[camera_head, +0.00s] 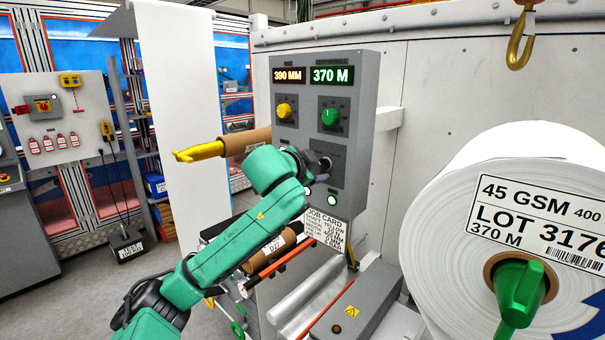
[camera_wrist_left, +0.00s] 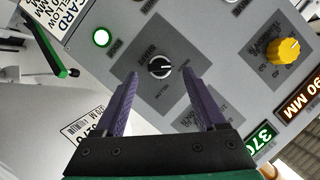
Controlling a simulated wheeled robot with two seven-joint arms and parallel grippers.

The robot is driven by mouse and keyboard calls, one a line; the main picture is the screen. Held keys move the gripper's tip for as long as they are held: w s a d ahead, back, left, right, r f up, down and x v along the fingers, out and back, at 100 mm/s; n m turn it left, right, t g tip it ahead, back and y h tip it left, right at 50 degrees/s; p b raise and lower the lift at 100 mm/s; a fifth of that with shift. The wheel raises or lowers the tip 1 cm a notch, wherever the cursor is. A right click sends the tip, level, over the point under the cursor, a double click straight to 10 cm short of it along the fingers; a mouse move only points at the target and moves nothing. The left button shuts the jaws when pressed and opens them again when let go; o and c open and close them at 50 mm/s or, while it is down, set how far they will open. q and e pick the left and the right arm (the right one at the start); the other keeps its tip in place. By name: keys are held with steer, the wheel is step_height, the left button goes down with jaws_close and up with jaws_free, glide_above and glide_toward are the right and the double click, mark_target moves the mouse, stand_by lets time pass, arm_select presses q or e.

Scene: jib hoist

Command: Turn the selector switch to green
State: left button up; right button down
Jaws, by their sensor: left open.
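The selector switch (camera_wrist_left: 160,67) is a small black round knob with a pale pointer line, set on a dark label plate; the plate's lettering is too small to read surely. My left gripper (camera_wrist_left: 158,77) is open, its two purple fingers on either side of the knob in the wrist view. I cannot tell whether they touch it. In the head view my left gripper (camera_head: 318,161) is at the grey control panel (camera_head: 357,80), and the arm and gripper largely hide the switch. A lit green-white lamp (camera_head: 332,200) is low on the panel and also in the wrist view (camera_wrist_left: 100,37). My right gripper is not in view.
Above on the panel are a yellow knob (camera_head: 284,111), a green knob (camera_head: 331,117) and displays reading 390 MM and 370 M. A job card (camera_head: 326,230) hangs below. A large white roll (camera_head: 520,190) stands right; a yellow hook (camera_head: 520,40) hangs above.

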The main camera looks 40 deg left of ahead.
arm_select(q)
steer(key=b+v, duration=0.4)
steer(key=v, duration=0.7)
steer(key=shift+s, duration=0.4)
steer(key=shift+d, duration=0.15)
